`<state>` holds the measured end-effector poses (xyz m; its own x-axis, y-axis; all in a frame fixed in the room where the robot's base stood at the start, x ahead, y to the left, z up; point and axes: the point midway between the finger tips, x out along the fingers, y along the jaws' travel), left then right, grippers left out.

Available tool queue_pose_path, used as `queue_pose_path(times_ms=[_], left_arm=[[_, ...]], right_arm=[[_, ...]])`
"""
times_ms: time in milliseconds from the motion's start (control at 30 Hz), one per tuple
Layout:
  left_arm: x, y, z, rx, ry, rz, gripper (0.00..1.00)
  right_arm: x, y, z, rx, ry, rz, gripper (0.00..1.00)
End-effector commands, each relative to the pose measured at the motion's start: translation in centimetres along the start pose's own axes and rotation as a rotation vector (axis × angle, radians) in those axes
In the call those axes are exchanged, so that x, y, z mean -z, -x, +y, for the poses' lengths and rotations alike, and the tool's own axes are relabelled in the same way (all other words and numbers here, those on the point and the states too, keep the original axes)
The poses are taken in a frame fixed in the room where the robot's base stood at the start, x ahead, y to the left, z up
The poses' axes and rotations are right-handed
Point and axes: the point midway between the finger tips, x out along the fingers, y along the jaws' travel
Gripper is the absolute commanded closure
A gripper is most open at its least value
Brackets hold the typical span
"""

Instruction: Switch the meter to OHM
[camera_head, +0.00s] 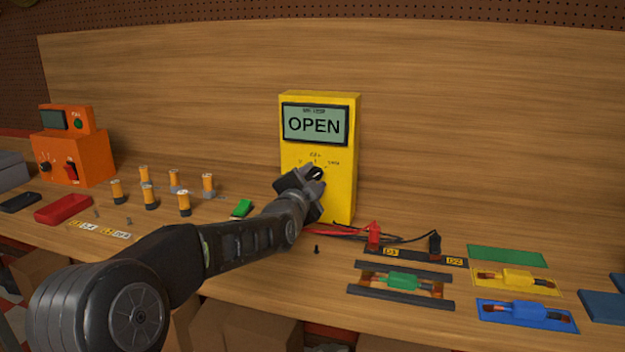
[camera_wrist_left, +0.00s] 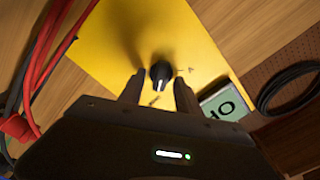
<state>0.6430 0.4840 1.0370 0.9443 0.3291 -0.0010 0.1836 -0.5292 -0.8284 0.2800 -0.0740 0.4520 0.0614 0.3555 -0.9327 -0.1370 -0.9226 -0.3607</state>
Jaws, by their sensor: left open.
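The yellow meter (camera_head: 342,184) stands upright at the back of the bench, and its screen (camera_head: 315,124) reads "OPEN". It also shows in the left wrist view (camera_wrist_left: 112,48). Its black dial knob (camera_wrist_left: 161,72) has a white pointer line and sits between the fingers of my left gripper (camera_wrist_left: 158,92). The fingers are open, one on each side of the knob; I cannot tell whether either touches it. In the head view my left gripper (camera_head: 314,175) is at the meter's front and hides most of the knob. My right gripper is not in view.
Red and black leads with a red clip (camera_head: 374,236) lie right of the meter's foot. Several orange-and-black cylinders (camera_head: 150,197) stand to the left, near an orange box (camera_head: 82,150). A green part (camera_head: 403,281) sits in a dark-railed holder at the front right.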

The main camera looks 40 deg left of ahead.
Motion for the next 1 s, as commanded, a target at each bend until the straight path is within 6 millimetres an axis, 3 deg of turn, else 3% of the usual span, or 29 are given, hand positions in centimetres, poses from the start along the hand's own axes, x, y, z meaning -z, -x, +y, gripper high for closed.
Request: queue_pose_path(times_ms=[267,700,1000], left_arm=[[0.0,0.6,-0.1,0.002,0.001,0.001,0.60],[0.0,6.9,-0.1,0.002,0.001,0.001,0.60],[0.0,7.8,0.0,0.000,0.000,0.000,0.60]], right_arm=[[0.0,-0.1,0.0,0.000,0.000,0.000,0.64],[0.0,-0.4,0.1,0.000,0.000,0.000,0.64],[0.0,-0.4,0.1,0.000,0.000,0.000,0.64]])
